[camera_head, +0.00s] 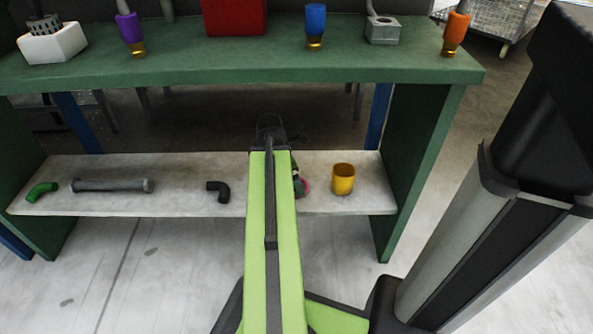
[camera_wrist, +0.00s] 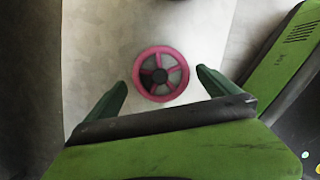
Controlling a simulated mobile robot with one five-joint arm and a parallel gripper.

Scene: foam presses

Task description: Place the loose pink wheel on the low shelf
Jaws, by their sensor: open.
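My gripper is open, with a green finger on each side of the wheel and a visible gap to both. I cannot tell how high the fingers are above it. In the head view a bit of the pink wheel (camera_head: 306,185) shows beside my arm on the low shelf (camera_head: 325,204). My arm hides the rest of it and most of my gripper.
On the low shelf stand a yellow cup (camera_head: 343,180) right of the wheel, a black elbow (camera_head: 219,191), a grey pipe (camera_head: 112,185) and a green elbow (camera_head: 42,191) to the left. The green tabletop (camera_head: 180,64) overhangs the shelf, with a green side panel (camera_head: 415,150) at right.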

